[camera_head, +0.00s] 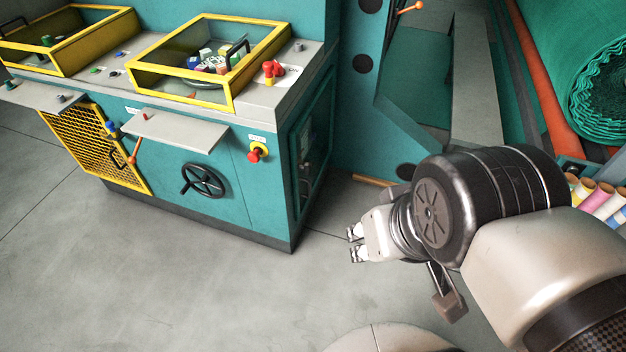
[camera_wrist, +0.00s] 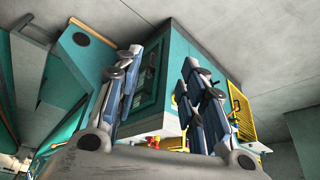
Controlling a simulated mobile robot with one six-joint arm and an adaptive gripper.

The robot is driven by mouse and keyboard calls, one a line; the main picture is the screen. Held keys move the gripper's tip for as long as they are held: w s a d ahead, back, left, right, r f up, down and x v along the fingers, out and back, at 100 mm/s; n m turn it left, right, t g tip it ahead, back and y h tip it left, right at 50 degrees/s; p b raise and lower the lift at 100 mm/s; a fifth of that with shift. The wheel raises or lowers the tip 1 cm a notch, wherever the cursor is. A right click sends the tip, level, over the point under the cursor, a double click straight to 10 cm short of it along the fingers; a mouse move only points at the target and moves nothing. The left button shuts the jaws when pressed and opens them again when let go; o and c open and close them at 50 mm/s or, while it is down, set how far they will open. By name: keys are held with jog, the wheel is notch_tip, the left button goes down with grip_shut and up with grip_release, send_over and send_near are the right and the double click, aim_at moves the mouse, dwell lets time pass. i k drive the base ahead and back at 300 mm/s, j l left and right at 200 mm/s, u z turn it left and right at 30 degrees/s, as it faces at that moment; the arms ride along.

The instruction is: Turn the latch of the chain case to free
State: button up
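The teal machine cabinet (camera_head: 225,165) stands left of my gripper (camera_head: 353,243). A dark-windowed door (camera_head: 318,115) is on its right end face, with a small dark handle (camera_head: 306,165) at its lower left. I cannot tell for certain whether this is the chain case and its latch. An orange-tipped lever (camera_head: 134,152) and a blue knob (camera_head: 111,126) sit beside the yellow mesh guard (camera_head: 95,145) on the front. My gripper is open and empty, apart from the cabinet. In the wrist view its two fingers (camera_wrist: 162,60) stand apart, with the cabinet's end face (camera_wrist: 160,80) between them.
Yellow-framed covers (camera_head: 185,85) are on top. A green netting roll (camera_head: 590,80) is at right. The grey floor (camera_head: 150,275) in front is clear.

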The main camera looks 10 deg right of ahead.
aim_at(330, 76)
jog(key=i+l, duration=0.1)
jog(key=i, duration=0.3)
jog(key=i+l+u, duration=0.15)
jog(key=i, duration=0.25)
jog(key=i+l, duration=0.1)
jog(key=i, duration=0.3)
